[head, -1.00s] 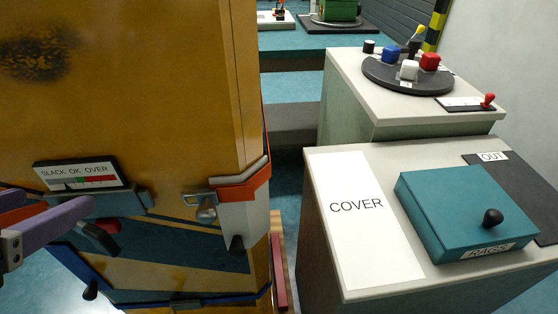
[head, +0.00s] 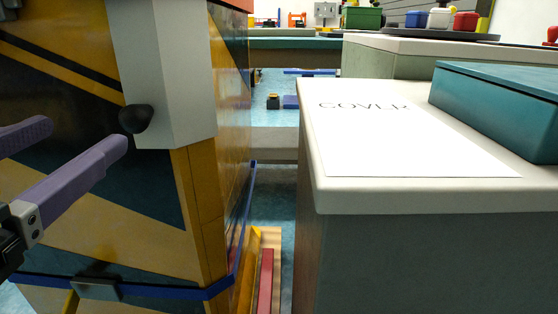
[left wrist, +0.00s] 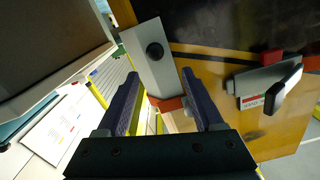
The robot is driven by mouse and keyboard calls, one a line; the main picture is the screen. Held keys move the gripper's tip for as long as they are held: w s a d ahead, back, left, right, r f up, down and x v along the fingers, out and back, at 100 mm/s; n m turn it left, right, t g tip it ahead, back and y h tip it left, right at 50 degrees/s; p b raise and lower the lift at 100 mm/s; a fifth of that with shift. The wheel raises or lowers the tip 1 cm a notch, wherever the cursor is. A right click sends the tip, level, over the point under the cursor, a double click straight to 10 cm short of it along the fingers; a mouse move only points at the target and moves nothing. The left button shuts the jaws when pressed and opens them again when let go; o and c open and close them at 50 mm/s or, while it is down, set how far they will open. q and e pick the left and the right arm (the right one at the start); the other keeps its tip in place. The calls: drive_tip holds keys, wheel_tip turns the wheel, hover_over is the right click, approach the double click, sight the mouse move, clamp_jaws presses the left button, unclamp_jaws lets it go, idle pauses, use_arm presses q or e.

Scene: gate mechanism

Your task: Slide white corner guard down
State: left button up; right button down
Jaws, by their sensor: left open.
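The white corner guard (head: 172,80) sits on the corner of the yellow and dark striped cabinet (head: 90,215). A black knob (head: 136,118) sticks out near its lower end. My left gripper (head: 88,135) is open and empty, with purple fingers pointing toward the knob from the left; one fingertip appears close to it, but contact cannot be told. In the left wrist view the guard (left wrist: 150,75) and its knob (left wrist: 155,51) show beyond and between the open fingers (left wrist: 160,76). My right gripper is not in view.
A pale counter (head: 410,195) with a COVER sheet and a teal box (head: 500,100) stands to the right. A narrow gap separates it from the cabinet. A blue strip (head: 165,291) crosses the cabinet low down. An orange bracket (left wrist: 170,103) shows in the left wrist view.

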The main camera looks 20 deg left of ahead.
sight(129, 122)
use_arm(q)
drive_tip(key=x, duration=0.3)
drive_tip(key=b+x, duration=0.1)
drive_tip(key=x, duration=0.2)
drive_tip(key=f+x, duration=0.1)
drive_tip(key=x, duration=0.3)
drive_tip(key=shift+d+b, duration=0.3)
drive_tip(key=shift+b, duration=0.1)
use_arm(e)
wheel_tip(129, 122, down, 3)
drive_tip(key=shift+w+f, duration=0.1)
use_arm(q)
drive_tip(key=shift+c, duration=0.2)
drive_tip(key=c, duration=1)
clamp_jaws()
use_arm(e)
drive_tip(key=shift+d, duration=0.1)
